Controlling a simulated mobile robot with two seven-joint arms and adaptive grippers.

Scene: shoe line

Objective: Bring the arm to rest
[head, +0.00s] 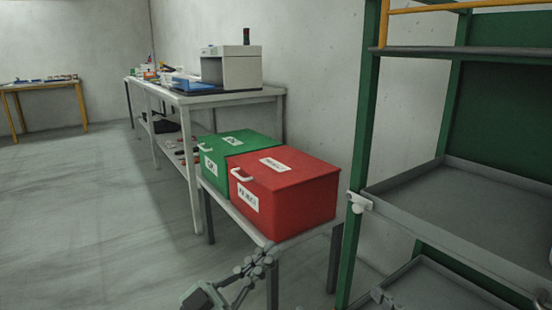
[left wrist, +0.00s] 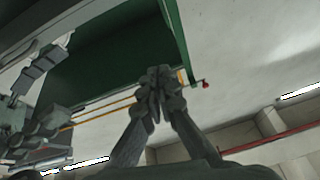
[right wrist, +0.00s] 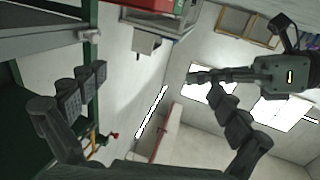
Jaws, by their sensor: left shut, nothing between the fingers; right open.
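My left gripper (head: 260,264) shows at the bottom middle of the head view, in front of the low bench with the boxes. In the left wrist view its fingers (left wrist: 158,82) meet, with nothing between them. My right gripper (right wrist: 158,92) has its fingers spread wide and empty in the right wrist view. Only a small grey part, probably its fingertip, shows at the bottom of the head view, in front of the rack. Neither gripper holds anything.
A red box (head: 285,193) and a green box (head: 236,148) stand on a low bench. A green-framed rack (head: 358,150) with grey shelves (head: 470,205) stands close on the right. A long table (head: 225,97) is behind. Open floor (head: 90,220) lies to the left.

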